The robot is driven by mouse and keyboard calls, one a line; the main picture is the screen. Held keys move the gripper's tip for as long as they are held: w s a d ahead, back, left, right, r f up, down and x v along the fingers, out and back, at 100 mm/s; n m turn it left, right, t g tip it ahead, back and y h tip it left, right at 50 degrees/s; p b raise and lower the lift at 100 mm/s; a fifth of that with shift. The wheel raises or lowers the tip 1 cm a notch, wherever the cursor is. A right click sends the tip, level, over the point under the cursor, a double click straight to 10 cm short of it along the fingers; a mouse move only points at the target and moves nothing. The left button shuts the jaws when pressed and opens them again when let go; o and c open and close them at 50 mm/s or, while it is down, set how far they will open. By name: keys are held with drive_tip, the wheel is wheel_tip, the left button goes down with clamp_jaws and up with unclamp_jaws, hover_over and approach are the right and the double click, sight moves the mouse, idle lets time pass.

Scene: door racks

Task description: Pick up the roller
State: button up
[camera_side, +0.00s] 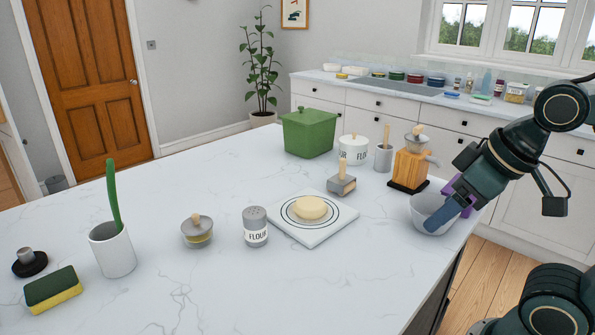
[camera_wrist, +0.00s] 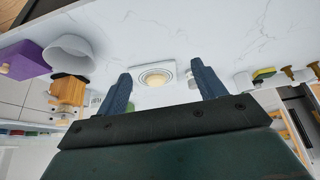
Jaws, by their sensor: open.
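No thing shows clearly as a roller. A small grey block with an upright wooden handle (camera_side: 342,181) stands behind the white board; I cannot tell if it is the roller. Pale round dough (camera_side: 310,207) lies on the square white board (camera_side: 306,232) with dark rings; it also shows between my fingers in the wrist view (camera_wrist: 154,78). My gripper (camera_side: 438,220) is at the counter's right side, in front of or over the white bowl (camera_side: 418,204). Its two blue fingers are spread apart and empty in the wrist view (camera_wrist: 161,69).
A wooden grinder (camera_side: 408,168) and a purple thing (camera_side: 459,188) are near the bowl. A flour shaker (camera_side: 255,227), lidded jar (camera_side: 197,232), white cup (camera_side: 113,252) and sponge (camera_side: 53,289) stand to the left. A green box (camera_side: 308,134) is behind. The front middle counter is clear.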

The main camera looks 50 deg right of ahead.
idle(0.4)
drive_tip(key=c, duration=0.6)
drive_tip(key=shift+o, duration=0.2)
